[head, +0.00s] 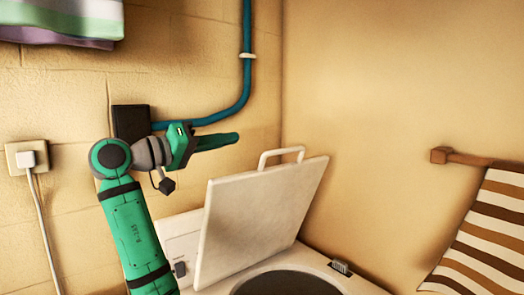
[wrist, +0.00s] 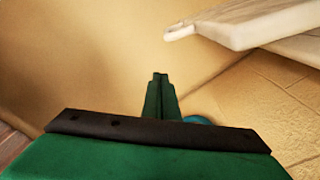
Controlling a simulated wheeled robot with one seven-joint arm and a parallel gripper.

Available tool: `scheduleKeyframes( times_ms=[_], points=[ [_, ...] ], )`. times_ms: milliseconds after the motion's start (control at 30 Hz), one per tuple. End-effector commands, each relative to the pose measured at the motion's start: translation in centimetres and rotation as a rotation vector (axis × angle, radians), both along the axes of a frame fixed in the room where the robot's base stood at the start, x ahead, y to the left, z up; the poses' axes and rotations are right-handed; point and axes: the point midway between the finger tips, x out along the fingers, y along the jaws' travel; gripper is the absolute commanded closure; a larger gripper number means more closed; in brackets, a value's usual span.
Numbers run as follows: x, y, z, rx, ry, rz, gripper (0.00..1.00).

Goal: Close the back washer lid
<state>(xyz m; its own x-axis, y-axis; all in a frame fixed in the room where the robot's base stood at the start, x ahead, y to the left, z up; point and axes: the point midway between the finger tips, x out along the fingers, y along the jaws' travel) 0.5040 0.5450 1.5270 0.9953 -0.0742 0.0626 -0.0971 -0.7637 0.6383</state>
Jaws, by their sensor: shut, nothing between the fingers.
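The white washer lid (head: 262,213) stands open and tilted up in the head view, with a handle (head: 281,155) along its top edge. Its edge also shows at the upper right of the wrist view (wrist: 262,24). The washer body (head: 325,268) is below it, with a dark round opening (head: 286,284) in front of the lid. My green gripper (head: 234,139) is above and to the left of the lid, near the back wall, pointing right. Its fingers are together and empty in the wrist view (wrist: 160,78). It is apart from the lid and its handle.
A teal pipe (head: 246,60) runs down the back wall and bends left behind my gripper. A wall socket with a plug (head: 27,158) is at the left. A striped towel (head: 485,235) hangs from a wooden rail (head: 470,157) at the right. Cloth (head: 65,22) hangs at top left.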

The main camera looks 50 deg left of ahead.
Motion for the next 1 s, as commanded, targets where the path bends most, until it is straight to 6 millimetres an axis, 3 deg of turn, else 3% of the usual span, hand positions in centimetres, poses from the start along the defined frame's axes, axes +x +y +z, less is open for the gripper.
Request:
scheduleKeyframes(
  times_ms=[33,133,333,1000],
  points=[
    [-1.6,0.9,-0.1,-0.032,0.015,0.005,1.00],
    [-3.5,1.7,-0.4,-0.088,0.039,0.004,1.00],
    [-4.5,2.2,-0.6,-0.128,0.056,0.002,1.00],
    [5.3,1.2,-0.9,-0.125,0.054,0.003,1.00]
  ],
)
